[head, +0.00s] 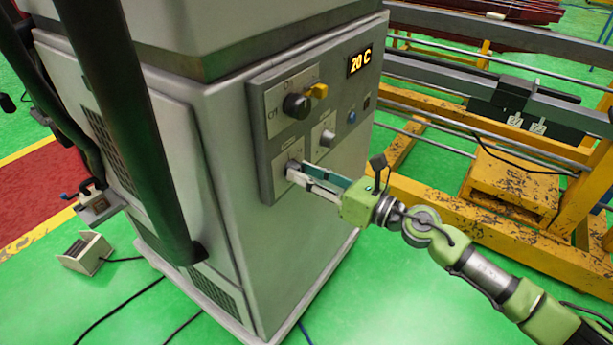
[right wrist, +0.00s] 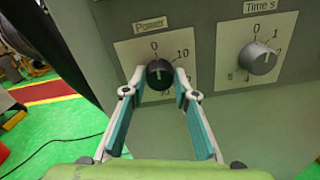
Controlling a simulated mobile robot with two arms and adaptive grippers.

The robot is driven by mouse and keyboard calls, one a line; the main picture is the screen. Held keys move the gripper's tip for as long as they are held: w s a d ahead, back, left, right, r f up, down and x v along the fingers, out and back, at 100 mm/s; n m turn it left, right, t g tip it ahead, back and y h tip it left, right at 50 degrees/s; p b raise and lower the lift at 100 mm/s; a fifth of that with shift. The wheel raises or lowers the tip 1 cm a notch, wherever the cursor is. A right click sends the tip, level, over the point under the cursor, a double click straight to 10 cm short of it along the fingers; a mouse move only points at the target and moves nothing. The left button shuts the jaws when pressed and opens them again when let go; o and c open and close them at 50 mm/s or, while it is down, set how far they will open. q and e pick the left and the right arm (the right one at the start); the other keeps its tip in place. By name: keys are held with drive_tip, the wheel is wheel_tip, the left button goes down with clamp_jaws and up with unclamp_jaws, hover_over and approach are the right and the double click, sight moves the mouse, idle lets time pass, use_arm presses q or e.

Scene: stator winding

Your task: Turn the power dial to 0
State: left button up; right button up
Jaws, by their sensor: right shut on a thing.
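The power dial (right wrist: 159,74) is a black round knob on a white plate marked "Power", with 0 at its top left and 10 at its right in the right wrist view. My right gripper (right wrist: 160,76) has its two fingertips on either side of the knob, shut on it. In the head view my right gripper (head: 291,168) reaches the lowest plate of the control panel from the right, and its fingers largely hide the dial there. I cannot clearly read where the dial points. My left gripper is not in view.
The grey machine cabinet (head: 275,240) carries the panel. A grey "Time s" knob (right wrist: 257,58) sits right of the dial. Yellow racks (head: 510,185) stand at right.

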drive_tip(key=shift+f+n, duration=0.1)
drive_tip(key=shift+n, duration=0.2)
drive_tip(key=o, duration=1.1)
drive_tip(key=shift+d, duration=0.1)
drive_tip(key=v, duration=1.2)
